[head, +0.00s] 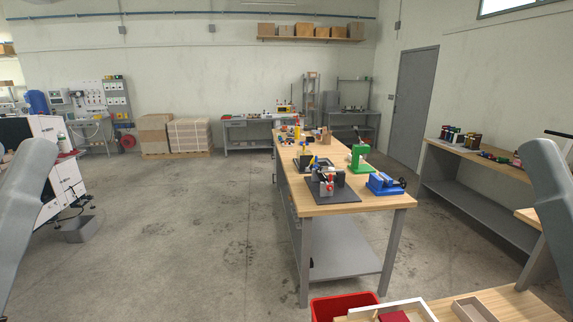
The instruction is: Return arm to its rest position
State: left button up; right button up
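A grey link of my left arm (22,185) shows at the left edge of the head view. A grey link of my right arm (552,185) shows at the right edge. Both links are raised and stand apart from the benches. Neither gripper is in the picture, so I cannot see their fingers or whether they hold anything.
A wooden workbench (365,198) in the middle carries a green press (361,160), a blue vise (385,183) and a dark fixture plate. A red bin (343,306), white tray (408,309) and cardboard tray (474,310) are at the bottom. Open concrete floor (190,235) lies left.

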pick_arm(q)
notch_tip(320, 180, up, 32)
jog(key=p, duration=2.8)
jog(key=shift+f+y+p, duration=0.15)
jog(key=shift+y+p, duration=0.15)
jog(key=shift+p, duration=0.05)
pick_arm(e)
notch_tip(320, 180, up, 32)
jog(key=shift+f, duration=0.15)
